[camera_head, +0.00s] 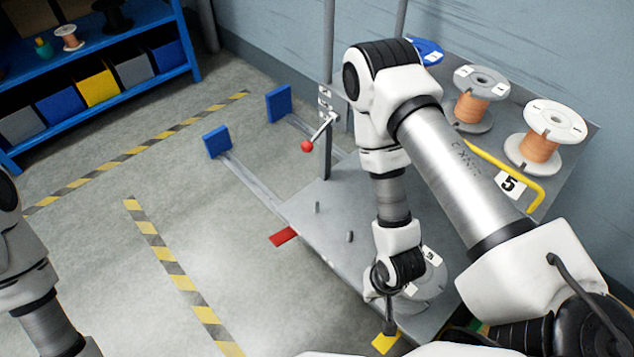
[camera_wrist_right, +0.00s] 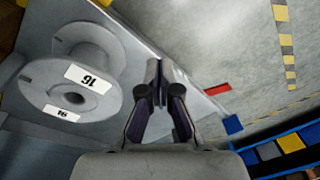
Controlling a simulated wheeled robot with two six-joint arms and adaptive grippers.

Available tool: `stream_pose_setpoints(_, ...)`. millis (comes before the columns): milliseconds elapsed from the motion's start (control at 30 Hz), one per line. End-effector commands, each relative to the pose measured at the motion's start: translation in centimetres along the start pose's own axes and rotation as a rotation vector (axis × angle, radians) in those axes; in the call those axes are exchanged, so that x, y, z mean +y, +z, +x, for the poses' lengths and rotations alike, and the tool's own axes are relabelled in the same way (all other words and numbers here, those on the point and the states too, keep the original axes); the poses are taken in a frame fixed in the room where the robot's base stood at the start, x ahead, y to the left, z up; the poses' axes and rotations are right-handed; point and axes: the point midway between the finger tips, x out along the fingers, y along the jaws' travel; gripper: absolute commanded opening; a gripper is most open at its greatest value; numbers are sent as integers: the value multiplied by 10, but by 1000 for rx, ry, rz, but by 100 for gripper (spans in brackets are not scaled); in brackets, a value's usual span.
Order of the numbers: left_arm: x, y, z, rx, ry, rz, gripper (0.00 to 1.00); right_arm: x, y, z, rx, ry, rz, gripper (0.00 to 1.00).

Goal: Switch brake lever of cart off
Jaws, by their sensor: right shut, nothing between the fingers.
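The cart is a grey platform (camera_head: 322,215) with upright posts and a lever with a red ball knob (camera_head: 307,146) on one post. The lever slants down to the left from its post. A red tab (camera_head: 283,237) sticks out at the platform's left edge; it also shows in the wrist view (camera_wrist_right: 217,89). My right gripper (camera_head: 389,327) points down near the cart's front end, well away from the red knob. In the wrist view its fingers (camera_wrist_right: 157,85) are together and empty, beside a grey spool (camera_wrist_right: 80,75) labelled 16. My left gripper is out of view; part of its arm shows at the left edge.
Spools with copper wire (camera_head: 540,143) stand at the back right, near a yellow bar (camera_head: 500,165). Two blue pads (camera_head: 217,141) sit at the cart's far end. A blue shelf (camera_head: 95,90) with bins stands at upper left. The striped floor between is clear.

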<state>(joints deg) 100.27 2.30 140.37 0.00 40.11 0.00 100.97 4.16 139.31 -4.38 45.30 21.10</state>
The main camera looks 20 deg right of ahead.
Motion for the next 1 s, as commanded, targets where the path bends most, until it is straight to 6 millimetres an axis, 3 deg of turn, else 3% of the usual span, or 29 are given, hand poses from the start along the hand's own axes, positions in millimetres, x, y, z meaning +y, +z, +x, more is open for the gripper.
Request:
stream_pose_setpoints(33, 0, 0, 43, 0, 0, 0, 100, 0, -6, 43, 28, -30, 81, 0)
stream_pose_setpoints(100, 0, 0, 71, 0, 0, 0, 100, -7, -22, 69, 76, -96, 247, 0)
stream_pose_setpoints(167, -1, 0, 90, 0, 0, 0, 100, -15, -43, 84, 121, -185, 436, 0)
stream_pose_setpoints(267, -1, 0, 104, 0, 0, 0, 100, -30, -83, 85, 168, -364, 750, 0)
stream_pose_setpoints(367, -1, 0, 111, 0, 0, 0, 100, -42, -127, 70, 174, -583, 1060, 0)
stream_pose_setpoints(433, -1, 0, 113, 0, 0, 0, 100, -47, -161, 50, 149, -763, 1267, 0)
stream_pose_setpoints(500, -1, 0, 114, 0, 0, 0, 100, -48, -193, 24, 101, -953, 1450, 0)
stream_pose_setpoints(633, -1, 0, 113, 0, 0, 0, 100, -40, -240, -25, -24, -1262, 1675, 0)
stream_pose_setpoints(800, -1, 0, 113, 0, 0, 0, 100, -32, -262, -55, -131, -1441, 1775, 0)
stream_pose_setpoints(1000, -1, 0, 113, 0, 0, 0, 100, -32, -262, -56, -139, -1448, 1781, 0)
